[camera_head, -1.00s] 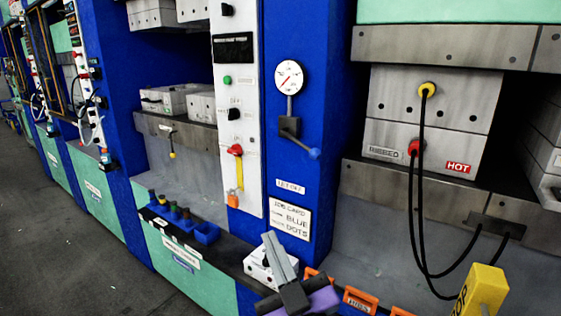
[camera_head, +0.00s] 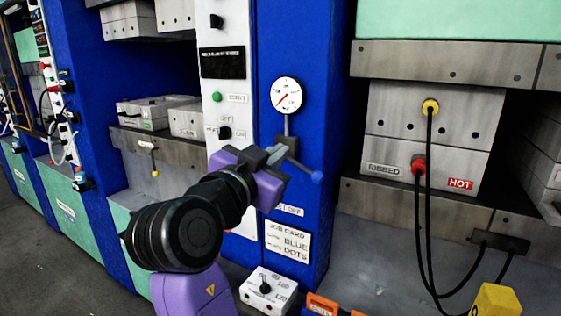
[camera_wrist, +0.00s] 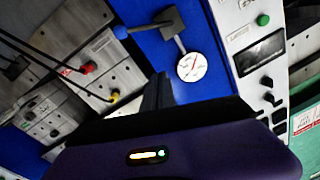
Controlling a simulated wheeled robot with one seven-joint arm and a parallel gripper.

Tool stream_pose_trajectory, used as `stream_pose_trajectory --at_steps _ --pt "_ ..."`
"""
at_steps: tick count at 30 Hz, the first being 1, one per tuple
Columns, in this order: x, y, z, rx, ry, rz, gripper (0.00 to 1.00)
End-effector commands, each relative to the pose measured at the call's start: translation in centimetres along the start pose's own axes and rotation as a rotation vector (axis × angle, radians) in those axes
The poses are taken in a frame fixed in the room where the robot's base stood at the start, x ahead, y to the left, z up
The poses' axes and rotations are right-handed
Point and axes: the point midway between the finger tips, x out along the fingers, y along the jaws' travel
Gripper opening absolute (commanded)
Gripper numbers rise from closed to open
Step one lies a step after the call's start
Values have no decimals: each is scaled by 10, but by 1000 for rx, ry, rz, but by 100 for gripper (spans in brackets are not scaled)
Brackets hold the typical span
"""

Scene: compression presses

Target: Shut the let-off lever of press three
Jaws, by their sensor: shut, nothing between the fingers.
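The let-off lever is a short arm with a blue ball knob (camera_head: 317,177), sloping down and right from a dark valve block under the gauge, on a blue column. In the wrist view its blue knob (camera_wrist: 121,32) and dark block (camera_wrist: 172,20) are at the top. My gripper (camera_head: 280,154) is shut and empty, in front of the valve block and left of the knob in the head view, partly hiding the lever's arm. Its fingers (camera_wrist: 157,91) show below the lever in the wrist view. Whether they touch it, I cannot tell. No press number is readable.
A round gauge (camera_head: 287,95) sits above the lever. A job card (camera_head: 288,241) hangs below. Left is a white control panel (camera_head: 224,100); right is a press with a block marked HOT (camera_head: 428,150) and hanging black cables (camera_head: 424,220). A white switch box (camera_head: 267,289) stands below.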

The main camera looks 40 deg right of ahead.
Motion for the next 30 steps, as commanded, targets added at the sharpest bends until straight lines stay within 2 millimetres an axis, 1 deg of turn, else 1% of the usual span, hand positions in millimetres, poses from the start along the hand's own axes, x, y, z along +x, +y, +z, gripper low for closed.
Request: stream_pose_trajectory --at_steps 1,3,5,16,19,23,30 --pt "0 9 4 14 -11 37 0" --pt "-1 18 8 37 -26 74 0" --pt "-1 21 10 55 -37 89 0" --pt "-1 21 12 72 -41 90 0" --pt "2 21 11 71 -40 90 0" --pt "16 22 11 70 -40 91 0" --pt "61 26 11 69 -40 91 0"
